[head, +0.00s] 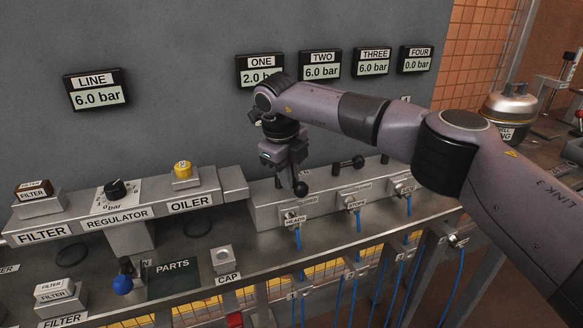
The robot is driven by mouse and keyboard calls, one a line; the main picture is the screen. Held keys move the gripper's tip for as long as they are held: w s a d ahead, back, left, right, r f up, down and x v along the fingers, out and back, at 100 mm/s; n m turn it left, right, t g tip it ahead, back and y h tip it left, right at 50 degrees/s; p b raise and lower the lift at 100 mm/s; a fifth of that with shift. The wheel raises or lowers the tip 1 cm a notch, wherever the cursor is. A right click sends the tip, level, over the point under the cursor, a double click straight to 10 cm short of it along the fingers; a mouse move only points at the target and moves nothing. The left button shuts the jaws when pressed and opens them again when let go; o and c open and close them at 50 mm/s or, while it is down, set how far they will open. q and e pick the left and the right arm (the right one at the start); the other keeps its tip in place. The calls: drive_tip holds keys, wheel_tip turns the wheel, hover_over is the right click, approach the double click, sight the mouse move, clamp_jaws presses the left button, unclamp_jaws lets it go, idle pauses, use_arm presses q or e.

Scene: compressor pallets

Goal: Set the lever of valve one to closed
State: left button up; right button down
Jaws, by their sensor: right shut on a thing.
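My right gripper (287,165) points down over the left valve block on the bench and is shut on the lever of valve one. The black ball knob of that lever (301,188) shows just below the jaws; the rest of the lever is hidden by the gripper. The outlet plate of this block is labelled HEADS (295,221). The display ONE (258,77) on the wall reads 2.0 bar, partly covered by my wrist. My left gripper is not in view.
More valves with black knobs (357,161) stand right of the gripper, partly behind my right arm. Left are the oiler (183,176), the regulator (118,194) and filter parts (36,193). Blue hoses (337,300) hang below the bench front.

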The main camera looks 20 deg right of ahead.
drive_tip(key=m, duration=0.2)
drive_tip(key=m+g+p, duration=0.1)
drive_tip(key=shift+s+a+f+m, duration=0.2)
drive_tip(key=shift+s+f+m, duration=0.1)
drive_tip(key=shift+s, duration=0.1)
drive_tip(key=shift+a+m+g+p, duration=0.3)
drive_tip(key=shift+a+m+p, duration=0.15)
drive_tip(key=shift+m, duration=0.75)
drive_tip(key=shift+a, duration=0.2)
drive_tip(key=c, duration=1.2)
unclamp_jaws()
drive_tip(key=shift+c, duration=0.2)
drive_tip(key=shift+o, duration=0.3)
drive_tip(key=shift+s+r, duration=0.2)
drive_tip(key=shift+w+r, duration=0.1)
wheel_tip(320, 180, up, 7)
drive_tip(key=a, duration=0.1)
drive_tip(key=shift+a, duration=0.2)
